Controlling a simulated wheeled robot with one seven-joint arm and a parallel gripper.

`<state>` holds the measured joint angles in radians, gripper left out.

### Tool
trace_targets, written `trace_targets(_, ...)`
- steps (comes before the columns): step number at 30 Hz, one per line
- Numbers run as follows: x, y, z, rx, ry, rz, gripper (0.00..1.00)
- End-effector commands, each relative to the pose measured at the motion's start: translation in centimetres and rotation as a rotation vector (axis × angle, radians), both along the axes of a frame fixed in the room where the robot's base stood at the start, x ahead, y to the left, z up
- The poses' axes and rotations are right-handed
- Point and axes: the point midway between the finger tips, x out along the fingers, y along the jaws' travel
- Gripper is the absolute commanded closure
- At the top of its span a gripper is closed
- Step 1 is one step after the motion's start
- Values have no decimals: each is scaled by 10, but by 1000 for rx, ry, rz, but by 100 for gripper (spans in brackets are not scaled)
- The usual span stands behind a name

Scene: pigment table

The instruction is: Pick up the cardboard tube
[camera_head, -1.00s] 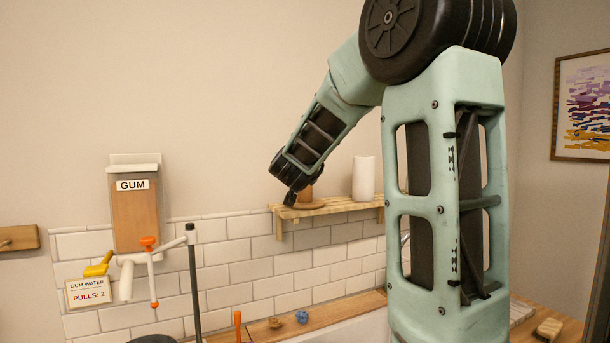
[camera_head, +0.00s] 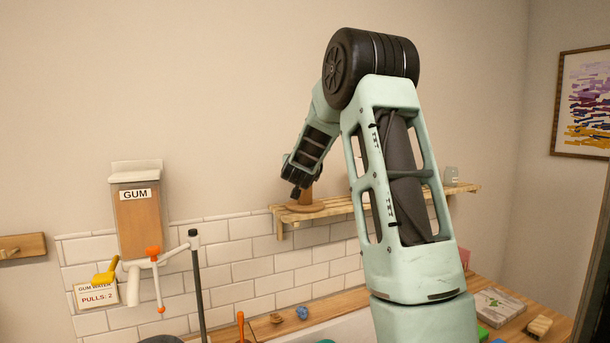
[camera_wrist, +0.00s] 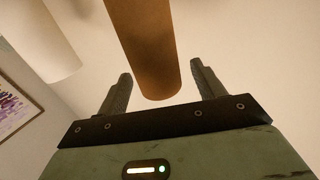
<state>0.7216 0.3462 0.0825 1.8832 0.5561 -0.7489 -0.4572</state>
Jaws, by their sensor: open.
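The brown cardboard tube (camera_head: 307,195) stands upright on a round wooden base (camera_head: 318,207) on the wall shelf. In the wrist view the tube (camera_wrist: 146,45) runs in from the top edge, and its near end lies between my two fingers. My gripper (camera_wrist: 160,75) is open, with a visible gap to the tube on each side. In the head view my gripper (camera_head: 297,192) is small and dark at the tube's upper part. Whether the fingers touch the tube is not clear there.
The wooden shelf (camera_head: 340,208) also bears a clear glass (camera_head: 451,174) at its right. A white roll (camera_wrist: 42,42) stands beside the tube in the wrist view; my arm hides it in the head view. The gum dispenser (camera_head: 138,215) hangs at left.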

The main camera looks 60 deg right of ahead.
Motion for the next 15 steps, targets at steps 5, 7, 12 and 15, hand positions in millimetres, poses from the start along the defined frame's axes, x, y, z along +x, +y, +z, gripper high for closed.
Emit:
trace_targets(5,3,-5,0,0,0,0,32)
trace_targets(7,3,-5,-1,0,0,0,32)
trace_targets(12,3,-5,-1,0,0,0,60)
trace_targets(15,3,-5,-1,0,0,0,87)
